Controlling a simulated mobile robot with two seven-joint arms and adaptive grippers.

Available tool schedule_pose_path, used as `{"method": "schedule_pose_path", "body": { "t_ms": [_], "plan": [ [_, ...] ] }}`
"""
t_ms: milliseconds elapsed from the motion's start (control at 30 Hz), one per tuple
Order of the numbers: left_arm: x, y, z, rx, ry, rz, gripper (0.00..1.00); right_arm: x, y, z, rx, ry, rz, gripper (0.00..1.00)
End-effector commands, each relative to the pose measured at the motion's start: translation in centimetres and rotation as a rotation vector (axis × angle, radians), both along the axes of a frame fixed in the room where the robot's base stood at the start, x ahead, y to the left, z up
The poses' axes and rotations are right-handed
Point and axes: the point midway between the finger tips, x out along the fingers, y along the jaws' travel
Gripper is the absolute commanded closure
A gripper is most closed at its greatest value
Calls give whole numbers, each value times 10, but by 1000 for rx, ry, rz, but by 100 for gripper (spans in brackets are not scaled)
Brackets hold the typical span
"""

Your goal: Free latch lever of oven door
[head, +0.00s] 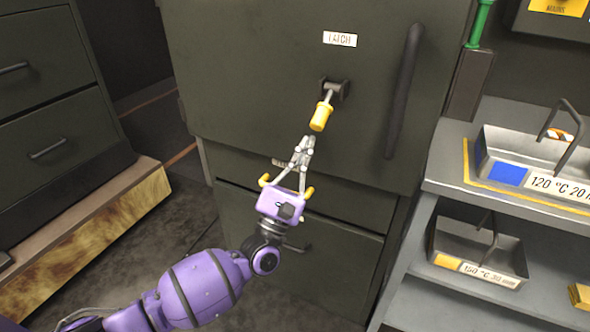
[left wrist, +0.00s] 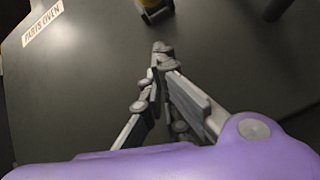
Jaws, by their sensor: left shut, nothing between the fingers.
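The latch lever (head: 321,115) has a yellow grip on a metal rod and comes out of a dark bracket (head: 335,88) under the "LATCH" label (head: 340,39). It points down and slightly left. The dark oven door (head: 250,90) carries the lever and a long vertical handle (head: 404,90). My left gripper (head: 307,141) is shut and empty, just below the yellow grip, with a small gap seeming to lie between them. In the left wrist view the gripper fingertips (left wrist: 161,50) are together, and the end of the lever (left wrist: 155,10) is cut by the top edge. My right gripper is not in view.
A grey shelf (head: 450,160) at the right holds a metal tray (head: 508,150) marked 120 °C; a second tray (head: 505,258) stands below. Drawers (head: 45,120) stand at the left. A lower drawer (head: 340,240) is under the door. Open floor (head: 180,215) lies between.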

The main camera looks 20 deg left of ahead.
Motion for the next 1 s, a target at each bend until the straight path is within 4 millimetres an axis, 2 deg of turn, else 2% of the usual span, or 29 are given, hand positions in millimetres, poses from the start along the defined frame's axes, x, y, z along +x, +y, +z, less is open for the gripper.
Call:
{"method": "schedule_pose_path", "body": {
  "t_ms": [33,100,300,467,633,867,1000],
  "plan": [
    [7,-1,9,-1,-3,-1,100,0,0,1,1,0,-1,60],
    [-2,-5,19,-1,-1,-2,100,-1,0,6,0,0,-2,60],
    [-12,-11,35,-1,0,0,100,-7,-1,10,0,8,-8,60],
    [-14,-12,37,0,1,0,100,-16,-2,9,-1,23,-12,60],
    [-14,-12,37,0,1,0,100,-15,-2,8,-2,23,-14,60],
    [-15,-12,38,1,8,0,100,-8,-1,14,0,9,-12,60],
    [-17,-12,43,0,32,0,100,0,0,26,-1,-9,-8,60]
  ]
}}
